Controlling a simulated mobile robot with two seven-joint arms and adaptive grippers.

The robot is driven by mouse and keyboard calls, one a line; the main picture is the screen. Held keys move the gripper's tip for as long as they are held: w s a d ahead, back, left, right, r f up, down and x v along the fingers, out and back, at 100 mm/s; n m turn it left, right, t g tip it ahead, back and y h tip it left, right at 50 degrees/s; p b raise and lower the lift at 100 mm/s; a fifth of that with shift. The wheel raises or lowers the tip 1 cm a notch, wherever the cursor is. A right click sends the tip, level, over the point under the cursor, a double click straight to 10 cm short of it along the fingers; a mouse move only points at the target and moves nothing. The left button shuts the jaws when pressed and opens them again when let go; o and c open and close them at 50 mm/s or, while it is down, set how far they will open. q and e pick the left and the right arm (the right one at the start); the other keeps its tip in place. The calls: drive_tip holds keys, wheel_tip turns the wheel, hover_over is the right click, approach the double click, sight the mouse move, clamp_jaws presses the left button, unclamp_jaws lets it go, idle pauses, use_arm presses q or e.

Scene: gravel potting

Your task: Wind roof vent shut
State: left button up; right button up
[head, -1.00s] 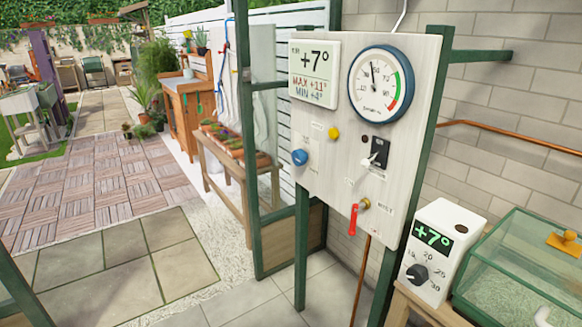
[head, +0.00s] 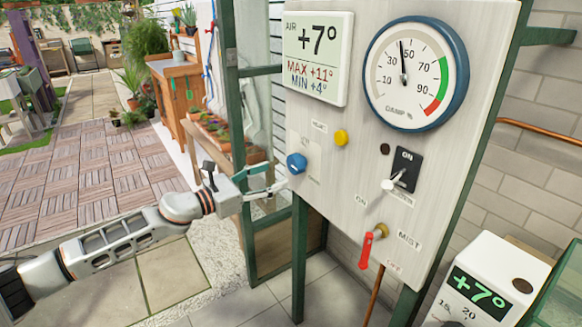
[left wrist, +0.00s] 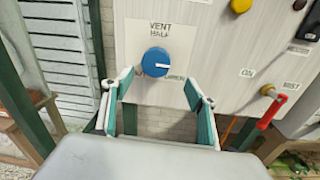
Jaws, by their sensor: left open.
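The blue vent knob (head: 296,163) sits at the left edge of the pale wooden control panel (head: 330,195). In the left wrist view the knob (left wrist: 155,62) has a white pointer line aimed to the right, and a label above it reads "VENT" and "HALF". My left gripper (head: 280,180) is open beside the knob. In the left wrist view its teal-padded fingers (left wrist: 165,103) stand apart just below the knob, with nothing between them. I cannot tell whether a finger touches the knob. My right gripper is not in view.
The panel also carries a yellow knob (head: 341,138), a switch (head: 399,174), a red mist lever (head: 367,250), a damp dial (head: 416,75) and an air display (head: 318,58). A white thermostat box (head: 478,285) stands at lower right. Green posts (head: 299,260) rise beneath the panel.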

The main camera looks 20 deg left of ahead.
sight(292, 165)
use_arm(q)
drive_tip(key=shift+m, duration=0.3)
drive_tip(key=x, duration=0.8)
drive_tip(key=shift+w+a+r+p, duration=0.2)
drive_tip(key=shift+a+r+p, duration=0.1)
drive_tip(key=shift+a+p, duration=0.1)
drive_tip(key=c, duration=1.1)
